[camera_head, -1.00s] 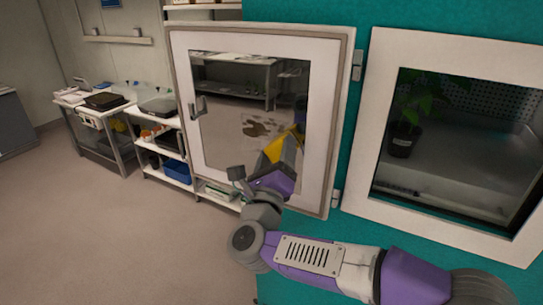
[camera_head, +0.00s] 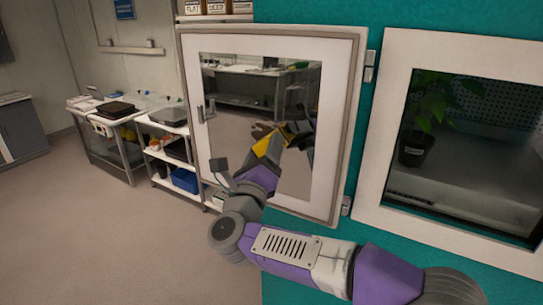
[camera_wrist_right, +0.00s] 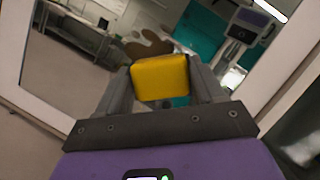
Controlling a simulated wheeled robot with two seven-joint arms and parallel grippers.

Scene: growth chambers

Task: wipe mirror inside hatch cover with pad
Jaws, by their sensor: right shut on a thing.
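The hatch cover (camera_head: 190,120) stands open, with a mirror (camera_head: 228,95) framed in its inner face. A brown smudge (camera_head: 262,129) shows on the mirror, partly hidden behind the pad; in the right wrist view it shows (camera_wrist_right: 148,44) just above the pad. My right gripper (camera_head: 264,150) is shut on the yellow pad (camera_head: 261,147), in front of the mirror. In the right wrist view the pad (camera_wrist_right: 160,78) sits between both fingers, facing the mirror. I cannot tell whether it touches the glass. My left gripper is not in view.
A teal chamber wall (camera_head: 375,200) carries the hatch hinges. A window (camera_head: 470,150) to the right shows a potted plant (camera_head: 415,148). Shelves (camera_head: 165,155) and a bench (camera_head: 110,150) stand behind at left. The floor (camera_head: 80,240) at left is clear.

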